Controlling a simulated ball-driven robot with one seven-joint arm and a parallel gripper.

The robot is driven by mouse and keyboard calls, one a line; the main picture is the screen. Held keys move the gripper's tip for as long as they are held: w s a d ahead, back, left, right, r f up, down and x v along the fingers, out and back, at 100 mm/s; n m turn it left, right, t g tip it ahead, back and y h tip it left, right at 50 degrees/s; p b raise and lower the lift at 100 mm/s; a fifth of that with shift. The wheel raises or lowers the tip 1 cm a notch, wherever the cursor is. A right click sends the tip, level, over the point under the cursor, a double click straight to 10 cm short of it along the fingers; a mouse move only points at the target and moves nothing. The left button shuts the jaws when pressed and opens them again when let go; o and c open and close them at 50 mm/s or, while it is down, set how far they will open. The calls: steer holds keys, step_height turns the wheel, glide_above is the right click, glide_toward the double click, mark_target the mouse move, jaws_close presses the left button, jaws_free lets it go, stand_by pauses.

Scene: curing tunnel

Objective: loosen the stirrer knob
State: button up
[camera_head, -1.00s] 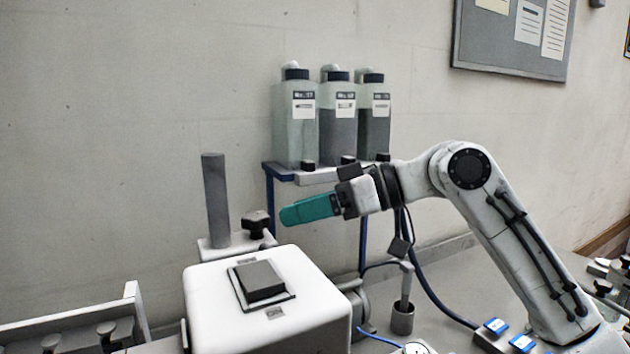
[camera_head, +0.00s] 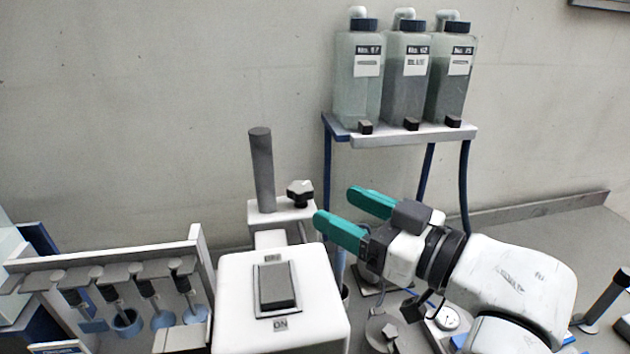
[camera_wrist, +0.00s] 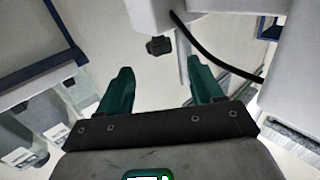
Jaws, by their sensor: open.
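The stirrer knob (camera_head: 300,193) is black with several lobes. It sits on the white block at the right of the grey upright post (camera_head: 262,170), behind the white switch box (camera_head: 285,325). My gripper (camera_head: 338,204) is open, with two teal fingers pointing left toward the knob. The fingertips are a short way to the right of the knob and apart from it. In the wrist view the knob (camera_wrist: 158,45) lies ahead of the gap between the open fingers (camera_wrist: 160,68), with nothing between them.
Several bottles, such as the left one (camera_head: 358,85), stand on a blue-legged shelf (camera_head: 400,137) behind my arm. A rack (camera_head: 105,255) with hanging stirrers is at the left. A black cable (camera_wrist: 220,65) crosses the wrist view near the right finger.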

mark_target(311, 195)
steer(key=p+x, duration=0.2)
steer(key=x, duration=0.4)
steer(key=shift+w+a, duration=0.25)
steer(key=shift+a, duration=0.05)
steer(key=c, duration=1.1)
